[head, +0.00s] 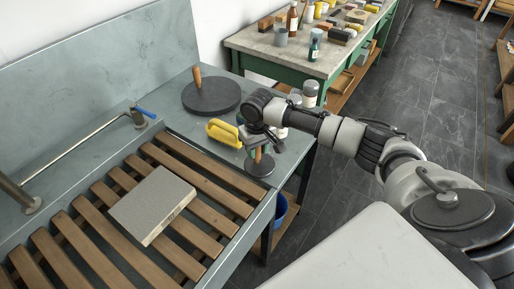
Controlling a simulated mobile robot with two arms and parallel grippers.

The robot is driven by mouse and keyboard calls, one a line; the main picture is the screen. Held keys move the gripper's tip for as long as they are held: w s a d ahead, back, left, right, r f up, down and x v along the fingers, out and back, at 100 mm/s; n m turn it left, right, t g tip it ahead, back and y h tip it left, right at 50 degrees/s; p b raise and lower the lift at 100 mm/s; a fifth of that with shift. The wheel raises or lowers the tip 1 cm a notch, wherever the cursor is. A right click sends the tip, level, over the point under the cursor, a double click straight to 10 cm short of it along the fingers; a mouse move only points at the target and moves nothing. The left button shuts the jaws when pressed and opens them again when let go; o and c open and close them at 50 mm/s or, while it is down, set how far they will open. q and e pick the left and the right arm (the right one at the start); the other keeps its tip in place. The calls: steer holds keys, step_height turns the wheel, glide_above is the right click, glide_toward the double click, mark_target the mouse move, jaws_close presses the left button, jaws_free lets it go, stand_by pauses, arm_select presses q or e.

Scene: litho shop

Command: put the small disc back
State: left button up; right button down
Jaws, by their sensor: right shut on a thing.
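The small disc (259,168) is dark and round with a short wooden handle. It is level, at the right end of the grey stone counter; I cannot tell whether its underside touches the counter. My right gripper (257,146) is above it, pointing down and shut on the handle, which it partly hides. A larger dark disc (215,98) with an upright wooden handle (197,76) lies flat farther back on the counter. My left gripper is not in view.
A yellow object (223,133) lies left of my right gripper. Light containers (310,92) stand behind my arm. A grey stone block (152,204) rests on the wooden slats (85,240). A tap with a blue lever (146,112) is at left. A cluttered green bench (270,50) stands behind.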

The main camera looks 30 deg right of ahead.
steer(key=shift+r, duration=0.1)
steer(key=c, duration=0.8)
jaws_free()
step_height(320, 180, up, 12)
steer(key=shift+b, duration=0.35)
